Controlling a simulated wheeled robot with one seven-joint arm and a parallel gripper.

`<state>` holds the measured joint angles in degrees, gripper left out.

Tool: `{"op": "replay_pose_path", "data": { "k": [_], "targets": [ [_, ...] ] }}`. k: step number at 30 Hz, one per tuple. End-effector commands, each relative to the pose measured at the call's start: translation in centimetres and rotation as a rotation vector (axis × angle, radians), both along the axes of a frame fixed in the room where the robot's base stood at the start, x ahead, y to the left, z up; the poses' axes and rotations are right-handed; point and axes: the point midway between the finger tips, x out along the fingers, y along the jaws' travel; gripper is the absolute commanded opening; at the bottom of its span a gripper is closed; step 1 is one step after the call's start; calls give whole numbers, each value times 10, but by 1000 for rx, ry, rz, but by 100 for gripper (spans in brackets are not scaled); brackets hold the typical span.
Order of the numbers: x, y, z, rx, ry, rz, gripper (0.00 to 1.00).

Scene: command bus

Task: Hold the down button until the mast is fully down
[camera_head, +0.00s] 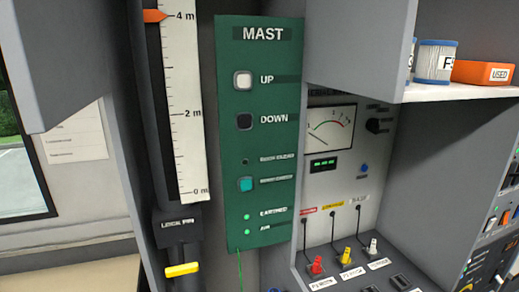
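The green MAST panel (258,130) stands upright at the centre of the head view. The height scale (183,100) to the left runs from 0 m at the bottom to 4 m near the top. An orange pointer (154,16) is level with the 4 m mark. My gripper is not in view.
A locking-pin unit with a yellow handle (182,269) is below the scale. A gauge (330,130) and coloured plugs (316,266) are to the right. The space before the panel looks clear.

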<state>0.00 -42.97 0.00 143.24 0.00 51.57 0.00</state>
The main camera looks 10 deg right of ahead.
Motion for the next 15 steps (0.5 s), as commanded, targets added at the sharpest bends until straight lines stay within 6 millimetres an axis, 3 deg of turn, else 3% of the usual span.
{"op": "replay_pose_path", "data": {
  "k": [1,9,15],
  "targets": [
    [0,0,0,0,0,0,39],
    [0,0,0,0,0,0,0],
    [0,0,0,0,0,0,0]
  ]
}}
